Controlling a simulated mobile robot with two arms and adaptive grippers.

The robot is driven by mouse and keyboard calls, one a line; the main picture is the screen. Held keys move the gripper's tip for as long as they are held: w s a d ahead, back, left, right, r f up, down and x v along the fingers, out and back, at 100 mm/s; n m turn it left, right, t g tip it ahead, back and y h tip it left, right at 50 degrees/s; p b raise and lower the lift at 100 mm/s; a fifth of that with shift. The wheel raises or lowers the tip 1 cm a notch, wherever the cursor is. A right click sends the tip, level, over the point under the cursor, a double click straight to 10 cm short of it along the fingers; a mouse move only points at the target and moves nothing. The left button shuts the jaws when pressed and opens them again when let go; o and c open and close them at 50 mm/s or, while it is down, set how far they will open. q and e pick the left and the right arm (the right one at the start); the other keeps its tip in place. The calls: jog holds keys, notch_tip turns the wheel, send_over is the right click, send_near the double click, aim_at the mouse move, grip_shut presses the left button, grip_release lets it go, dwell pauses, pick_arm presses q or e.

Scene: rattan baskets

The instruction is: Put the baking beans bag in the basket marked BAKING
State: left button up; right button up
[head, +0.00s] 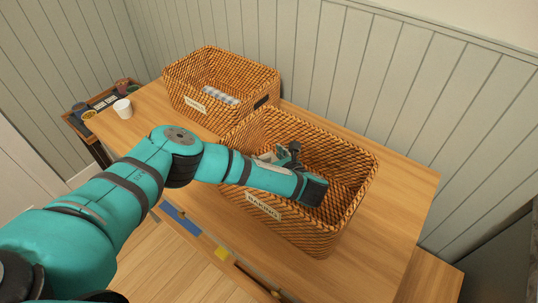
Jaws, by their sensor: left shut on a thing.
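The near rattan basket (318,230) stands on the wooden table, with a pale label on its front that appears to read BAKING. My left arm reaches over its front rim, and my left gripper (284,156) is down within the basket's opening, towards the back left. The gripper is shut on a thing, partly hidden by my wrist. A small pale patch (267,157) beside the fingers looks like part of the baking beans bag, but most of it is hidden. Whether it touches the basket floor I cannot tell. My right gripper is not in view.
A second labelled rattan basket (186,108) stands behind and to the left, with a pale checked item (220,94) inside. The tabletop (396,210) right of the near basket is clear. A panelled wall is behind.

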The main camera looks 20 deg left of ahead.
pick_arm(q)
jog(key=o, duration=1.7)
jog(key=shift+c, duration=0.2)
jog(key=shift+r, duration=0.1)
jog(key=shift+r, duration=0.25)
jog(key=shift+r+p, duration=0.35)
jog(key=shift+r, duration=0.15)
jog(key=v, duration=0.3)
jog(key=b+v, duration=0.1)
jog(key=v, duration=0.1)
jog(key=shift+s+d+f, duration=0.2)
jog(key=shift+d, duration=0.05)
jog(key=p+v, duration=0.3)
jog(key=v, duration=0.3)
jog(key=shift+r, duration=0.2)
jog(key=shift+s+d, duration=0.1)
jog(key=shift+d, duration=0.05)
